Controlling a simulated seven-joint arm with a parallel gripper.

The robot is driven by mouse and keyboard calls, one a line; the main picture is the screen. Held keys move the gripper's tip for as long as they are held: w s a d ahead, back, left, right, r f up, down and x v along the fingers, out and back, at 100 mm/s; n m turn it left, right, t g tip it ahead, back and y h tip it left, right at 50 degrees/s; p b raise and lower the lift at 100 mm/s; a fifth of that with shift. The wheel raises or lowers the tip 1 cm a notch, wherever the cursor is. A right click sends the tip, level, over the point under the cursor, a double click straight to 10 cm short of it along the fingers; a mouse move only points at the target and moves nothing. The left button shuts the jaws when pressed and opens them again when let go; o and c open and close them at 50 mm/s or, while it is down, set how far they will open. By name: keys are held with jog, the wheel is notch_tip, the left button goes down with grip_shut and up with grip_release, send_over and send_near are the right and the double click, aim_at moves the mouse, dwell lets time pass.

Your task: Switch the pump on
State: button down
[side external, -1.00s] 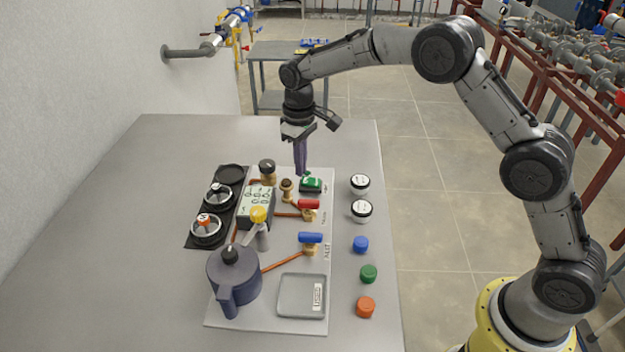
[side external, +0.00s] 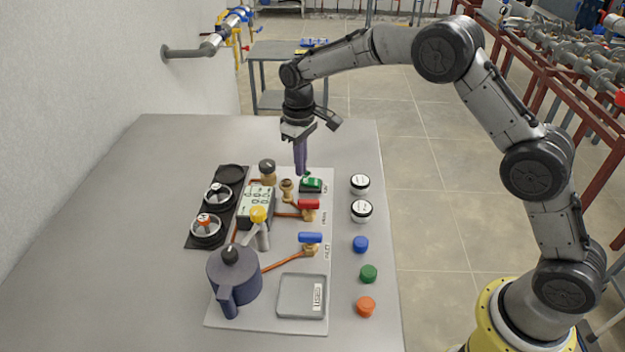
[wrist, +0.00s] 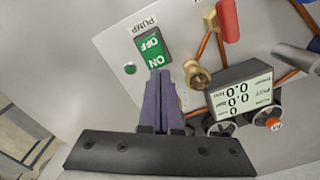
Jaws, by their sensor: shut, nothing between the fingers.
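The pump switch is a green rocker (wrist: 152,47) with white ON and OFF lettering, beside the PUMP label on the panel. It also shows in the side external view (side external: 311,185). My gripper (wrist: 161,75) is shut and empty, its purple fingers pointing down at the ON end of the switch. In the side external view my gripper (side external: 300,172) is at the switch's far left edge. I cannot tell whether the fingertips touch it. A small green lamp (wrist: 129,69) sits beside the switch; I cannot tell whether it is lit.
A brass fitting (wrist: 197,76) and a display (wrist: 242,92) reading 0.0 values stand close to the fingers. Red (side external: 309,204) and blue (side external: 310,238) valve handles and a dark pot (side external: 234,275) are nearer the camera.

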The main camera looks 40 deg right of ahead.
aim_at(301, 182)
jog(key=shift+f, duration=1.1)
dwell(0.9)
notch_tip(301, 182, up, 7)
dwell(0.9)
jog(key=shift+r, duration=0.1)
